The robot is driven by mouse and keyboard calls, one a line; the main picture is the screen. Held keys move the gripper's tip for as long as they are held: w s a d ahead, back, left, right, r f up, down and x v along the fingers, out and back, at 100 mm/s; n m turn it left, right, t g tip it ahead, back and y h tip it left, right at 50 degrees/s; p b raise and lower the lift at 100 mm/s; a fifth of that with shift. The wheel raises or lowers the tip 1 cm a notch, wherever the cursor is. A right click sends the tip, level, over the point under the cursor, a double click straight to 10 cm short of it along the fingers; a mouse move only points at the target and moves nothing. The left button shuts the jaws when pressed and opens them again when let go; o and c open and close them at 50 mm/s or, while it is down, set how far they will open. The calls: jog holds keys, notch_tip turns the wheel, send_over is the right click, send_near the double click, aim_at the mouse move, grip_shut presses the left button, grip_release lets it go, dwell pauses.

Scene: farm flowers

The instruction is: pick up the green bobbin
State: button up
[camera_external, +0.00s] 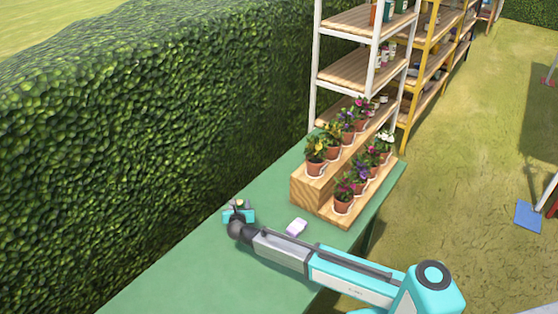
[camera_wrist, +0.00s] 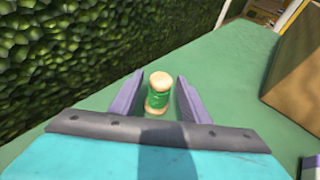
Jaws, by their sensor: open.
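The green bobbin (camera_wrist: 158,97) stands upright on the green table in the wrist view. It has a pale, wood-coloured top and green thread around its middle. My gripper (camera_wrist: 160,92) is open, with one finger to the left of the bobbin and one to the right, and gaps show on both sides. In the external view my gripper (camera_external: 240,207) is low over the table near the hedge. The pale top of the bobbin (camera_external: 240,203) shows there between the fingers, and the rest is mostly hidden.
The green table (camera_external: 185,275) is largely clear at the front. A tall hedge (camera_external: 150,120) borders the left, and shelves (camera_external: 350,68) stand beyond.

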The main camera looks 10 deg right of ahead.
aim_at(239, 201)
jog(key=shift+c, duration=0.4)
jog(key=c, duration=0.9)
jog(key=shift+r, duration=0.1)
jog(key=shift+c, duration=0.2)
jog(key=shift+r, duration=1.8)
jog(key=s+d, duration=0.3)
jog(key=s, duration=0.1)
jog(key=s+d, duration=0.3)
jog(key=s, duration=0.1)
jog(key=s+d+r+b, duration=0.1)
jog(key=s+d, duration=0.2)
jog(key=s, duration=0.2)
jog(key=shift+d+r, duration=0.1)
jog(key=shift+d, duration=0.05)
